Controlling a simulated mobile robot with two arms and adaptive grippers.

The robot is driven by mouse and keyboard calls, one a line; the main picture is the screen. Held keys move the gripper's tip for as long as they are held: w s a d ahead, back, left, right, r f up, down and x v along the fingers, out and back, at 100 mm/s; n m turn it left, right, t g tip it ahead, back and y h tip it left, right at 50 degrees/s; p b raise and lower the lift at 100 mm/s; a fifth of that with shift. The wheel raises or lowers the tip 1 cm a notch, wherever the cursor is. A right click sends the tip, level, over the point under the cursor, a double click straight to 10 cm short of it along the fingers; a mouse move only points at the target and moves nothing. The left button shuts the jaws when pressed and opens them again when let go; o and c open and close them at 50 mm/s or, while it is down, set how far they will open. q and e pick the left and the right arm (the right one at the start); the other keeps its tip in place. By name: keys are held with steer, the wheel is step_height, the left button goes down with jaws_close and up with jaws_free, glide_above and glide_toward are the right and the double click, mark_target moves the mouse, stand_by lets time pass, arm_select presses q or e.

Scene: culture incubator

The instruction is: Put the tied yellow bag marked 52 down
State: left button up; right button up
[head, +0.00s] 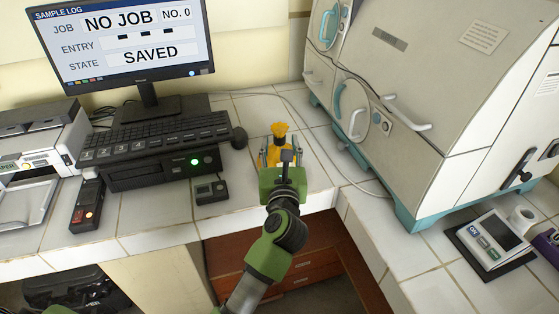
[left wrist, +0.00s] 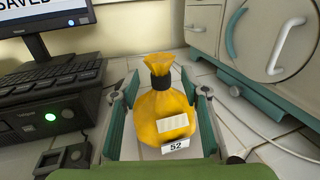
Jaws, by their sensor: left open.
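The tied yellow bag (left wrist: 163,103) stands upright on the white tiled counter, with a dark tie round its neck and a tag reading 52. In the head view the bag (head: 279,130) is partly hidden behind my left gripper (head: 281,157). The left gripper is open, with one finger on each side of the bag; in the left wrist view the gripper (left wrist: 163,105) shows gaps between the fingers and the bag. My right gripper is not in view.
A keyboard (head: 150,138) on a black unit and a small grey device (head: 211,190) are left of the bag. A monitor (head: 125,40) reads SAVED. A large white incubator (head: 430,90) stands to the right. Tiled counter (head: 315,170) is clear right of the gripper.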

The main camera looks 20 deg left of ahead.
mark_target(280, 135)
arm_select(q)
steer(key=x, duration=0.5)
steer(key=shift+w+p, duration=0.2)
steer(key=shift+p, duration=0.1)
steer(key=shift+s, duration=0.1)
steer(key=shift+c, duration=0.4)
jaws_close()
steer(key=shift+r, duration=0.15)
